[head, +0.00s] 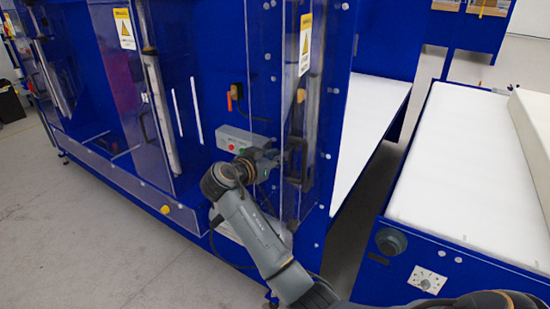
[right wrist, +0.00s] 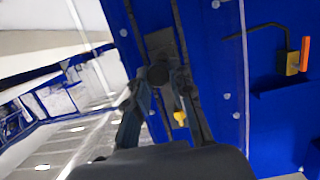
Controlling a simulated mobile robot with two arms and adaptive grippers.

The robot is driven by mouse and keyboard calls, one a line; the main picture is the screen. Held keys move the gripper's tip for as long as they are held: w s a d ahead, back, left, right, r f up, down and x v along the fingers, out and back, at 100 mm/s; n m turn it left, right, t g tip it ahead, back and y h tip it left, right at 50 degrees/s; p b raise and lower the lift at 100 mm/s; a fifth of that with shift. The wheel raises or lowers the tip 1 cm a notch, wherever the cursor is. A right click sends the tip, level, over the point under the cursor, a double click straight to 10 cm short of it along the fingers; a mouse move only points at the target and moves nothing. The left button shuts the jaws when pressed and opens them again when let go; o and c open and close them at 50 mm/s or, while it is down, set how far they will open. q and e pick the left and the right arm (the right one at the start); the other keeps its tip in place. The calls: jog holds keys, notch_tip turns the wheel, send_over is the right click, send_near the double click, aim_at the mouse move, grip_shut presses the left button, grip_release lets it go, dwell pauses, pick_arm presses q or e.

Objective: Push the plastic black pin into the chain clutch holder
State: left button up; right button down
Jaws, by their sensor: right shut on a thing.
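My right gripper (head: 280,157) reaches up to the clear guard panel of the blue machine, beside a black handle (head: 301,158). In the right wrist view my right gripper (right wrist: 158,80) is shut, with its fingertips closing on a dark round piece (right wrist: 158,74), seemingly the black pin. It sits against a dark strip on a blue panel (right wrist: 208,70). The chain clutch holder cannot be clearly made out, and how deep the pin sits is hidden by the fingers. My left gripper is out of view.
A grey control box (head: 240,143) with buttons is just left of the gripper. An orange-handled switch (right wrist: 303,55) is on the blue panel. A yellow piece (right wrist: 180,113) shows behind the fingers. A white-topped table (head: 470,150) stands at right; grey floor (head: 90,240) is clear at left.

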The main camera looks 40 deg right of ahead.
jog(key=shift+w+d+b, duration=0.3)
jog(key=shift+d, duration=0.35)
jog(key=shift+w+d+b, duration=0.25)
jog(key=shift+d+b, duration=0.05)
jog(key=shift+d, duration=0.3)
jog(key=c, duration=1.1)
grip_release()
jog(key=shift+a, duration=0.1)
jog(key=shift+s+a, duration=0.4)
jog(key=shift+a, duration=0.5)
jog(key=shift+s+a, duration=0.35)
jog(key=shift+a, duration=0.5)
jog(key=shift+s+a, duration=0.4)
jog(key=shift+a, duration=0.5)
